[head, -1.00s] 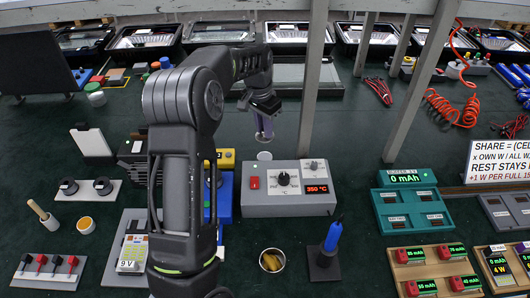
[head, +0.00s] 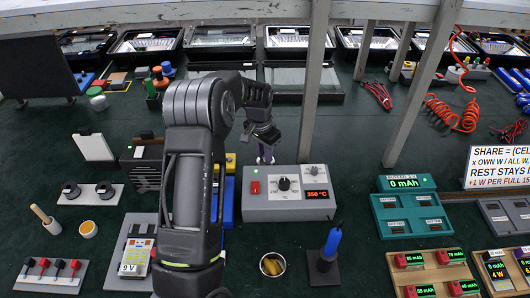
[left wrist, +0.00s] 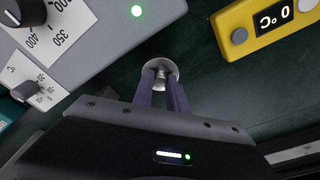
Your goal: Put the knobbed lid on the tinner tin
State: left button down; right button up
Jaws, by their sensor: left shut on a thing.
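The knobbed lid (left wrist: 160,68) is a small round silver disc with a knob. In the left wrist view my left gripper (left wrist: 162,84) is shut on the knob between its two purple fingers. In the head view the left gripper (head: 265,158) points down just behind the grey soldering station and mostly hides the lid; I cannot tell whether it touches the table. A round open tin (head: 272,264) with golden-brown contents stands in front of the station. It may be the tinner tin, but no label shows. My right gripper is not in view.
The soldering station (head: 288,195) stands close in front of the gripper. A blue-handled iron (head: 332,240) stands upright in a holder right of the tin. A yellow meter (left wrist: 265,22) is near the lid. An orange-filled tub (head: 88,229) sits at left.

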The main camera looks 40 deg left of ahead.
aim_at(262, 163)
pick_arm(q)
jog(key=shift+f, duration=0.2)
jog(key=c, duration=1.3)
grip_release()
jog(key=shift+r, duration=0.1)
jog(key=shift+r, duration=0.15)
jog(key=r, duration=0.4)
jog(key=s+r+b, duration=0.1)
jog(key=r, duration=0.7)
jog(key=shift+s+a, duration=0.1)
jog(key=shift+s, duration=0.1)
jog(key=shift+f, duration=0.1)
